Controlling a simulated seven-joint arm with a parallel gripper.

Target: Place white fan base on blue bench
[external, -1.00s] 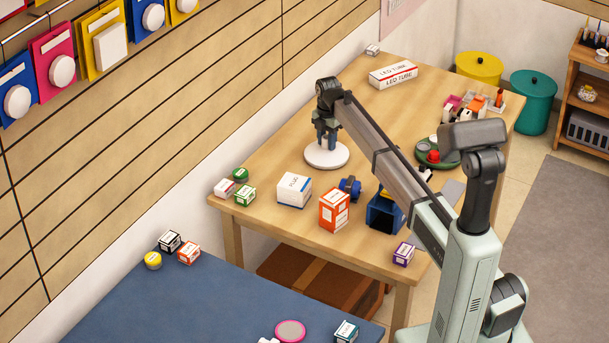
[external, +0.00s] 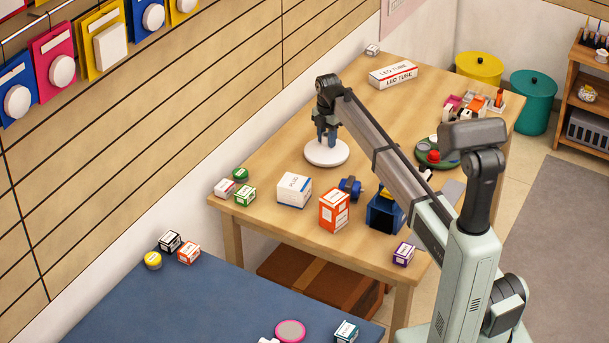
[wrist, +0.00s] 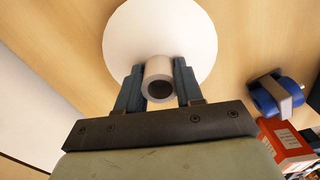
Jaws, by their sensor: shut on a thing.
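The white fan base (external: 327,153) is a round white disc with a short upright tube, over the wooden table near the wall side. My gripper (external: 326,138) points down and is shut on its tube. In the wrist view the two blue fingers of my gripper (wrist: 160,88) press on either side of the tube, and the disc of the fan base (wrist: 160,30) spreads out beyond. I cannot tell whether the disc is just clear of the wood. The blue bench (external: 210,300) is at the lower left, lower than the wooden table.

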